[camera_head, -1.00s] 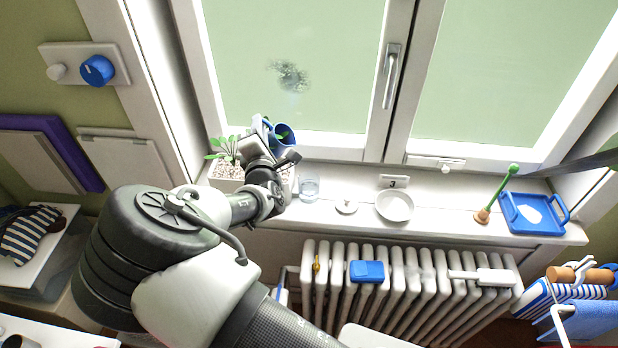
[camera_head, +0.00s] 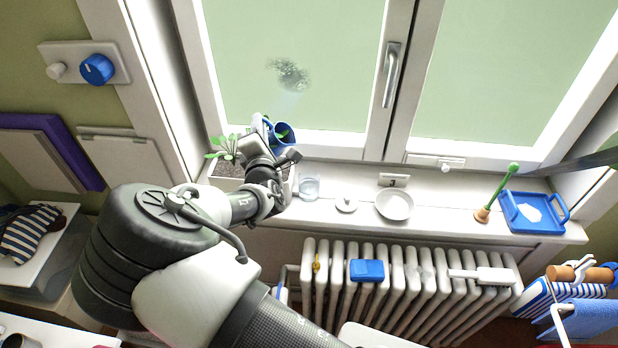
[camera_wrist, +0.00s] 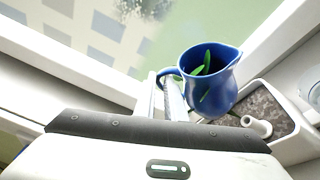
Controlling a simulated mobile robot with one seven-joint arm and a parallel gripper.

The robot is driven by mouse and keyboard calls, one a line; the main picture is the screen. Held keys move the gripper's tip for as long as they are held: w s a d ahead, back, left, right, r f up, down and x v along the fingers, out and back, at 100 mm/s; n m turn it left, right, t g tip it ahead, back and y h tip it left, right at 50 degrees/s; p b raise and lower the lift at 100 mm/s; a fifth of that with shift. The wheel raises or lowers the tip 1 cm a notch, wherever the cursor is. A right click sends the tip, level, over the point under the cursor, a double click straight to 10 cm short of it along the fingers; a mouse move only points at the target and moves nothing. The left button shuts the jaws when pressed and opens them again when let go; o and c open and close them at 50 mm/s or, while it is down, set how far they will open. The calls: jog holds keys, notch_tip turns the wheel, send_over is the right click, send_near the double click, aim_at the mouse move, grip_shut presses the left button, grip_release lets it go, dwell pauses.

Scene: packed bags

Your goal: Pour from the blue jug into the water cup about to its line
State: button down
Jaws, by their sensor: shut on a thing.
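The blue jug (camera_head: 283,134) is held by my gripper (camera_head: 264,134) above the left end of the windowsill. In the wrist view the jug (camera_wrist: 216,90) hangs at the fingertips (camera_wrist: 172,98), which are shut on its handle side. The jug looks close to upright or slightly tilted; I cannot tell exactly. Green leaves show at its mouth. The water cup (camera_head: 309,187) is a clear glass on the sill, below and right of the jug, apart from it. Its line and water level are too small to read.
A planter (camera_head: 226,172) with a green plant stands left of the cup. A small white lidded dish (camera_head: 346,204) and a white bowl (camera_head: 394,205) stand to the right. The window is close behind.

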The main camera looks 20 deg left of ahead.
dwell(0.7)
jog(key=shift+a+f+n, duration=0.25)
jog(key=shift+a+n, duration=0.1)
jog(key=shift+n, duration=0.05)
jog(key=a+f+n+g+h+b, duration=0.2)
jog(key=a+f+n+h, duration=0.1)
jog(key=a+n, duration=0.2)
jog(key=shift+w+a+n+g, duration=0.15)
jog(key=shift+a+n+g, duration=0.15)
jog(key=shift+a, duration=0.4)
